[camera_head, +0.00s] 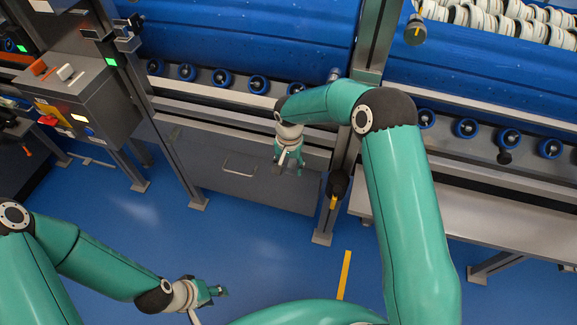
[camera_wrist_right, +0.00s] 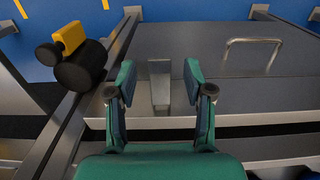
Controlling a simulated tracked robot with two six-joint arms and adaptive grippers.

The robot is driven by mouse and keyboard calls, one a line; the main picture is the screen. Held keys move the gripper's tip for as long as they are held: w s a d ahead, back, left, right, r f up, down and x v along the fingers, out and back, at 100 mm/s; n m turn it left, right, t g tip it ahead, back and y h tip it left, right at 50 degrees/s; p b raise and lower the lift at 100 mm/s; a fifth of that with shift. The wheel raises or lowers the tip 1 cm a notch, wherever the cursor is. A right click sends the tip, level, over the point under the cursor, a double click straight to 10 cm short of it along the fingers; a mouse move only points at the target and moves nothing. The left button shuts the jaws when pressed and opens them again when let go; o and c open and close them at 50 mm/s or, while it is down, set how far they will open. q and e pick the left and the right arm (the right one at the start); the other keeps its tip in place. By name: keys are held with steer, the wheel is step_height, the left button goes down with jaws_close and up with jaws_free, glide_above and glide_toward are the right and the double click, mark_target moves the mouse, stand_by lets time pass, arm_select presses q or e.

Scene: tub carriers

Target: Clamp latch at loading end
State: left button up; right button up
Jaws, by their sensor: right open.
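My right gripper (camera_head: 289,162) hangs in front of the grey panel (camera_head: 240,178) below the blue conveyor. In the right wrist view its two green fingers (camera_wrist_right: 160,82) are apart, with nothing held. A small upright metal tab (camera_wrist_right: 160,84) shows between them; it may be the latch, but I cannot tell, nor whether the fingers touch it. A black cylinder with a yellow tab (camera_head: 337,187) is on the post to the right of the gripper; it also shows upper left in the right wrist view (camera_wrist_right: 82,68). My left gripper (camera_head: 220,292) is low over the floor, its fingers too small to read.
A looped handle (camera_head: 240,166) sits on the panel. The blue conveyor (camera_head: 250,35) with rollers runs behind, and white tubs (camera_head: 500,18) lie at top right. Another black and yellow knob (camera_head: 414,32) is higher up. A control box (camera_head: 82,103) stands left. The blue floor is open in front.

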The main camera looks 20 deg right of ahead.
steer(key=shift+f, duration=0.55)
jaws_close()
step_height(320, 180, down, 7)
steer(key=w+d+t+h+b, duration=0.1)
steer(key=t+h+b, duration=0.7)
steer(key=b, duration=3.6)
steer(key=shift+w+t, duration=0.35)
steer(key=shift+t, duration=1.85)
steer(key=shift+f, duration=0.1)
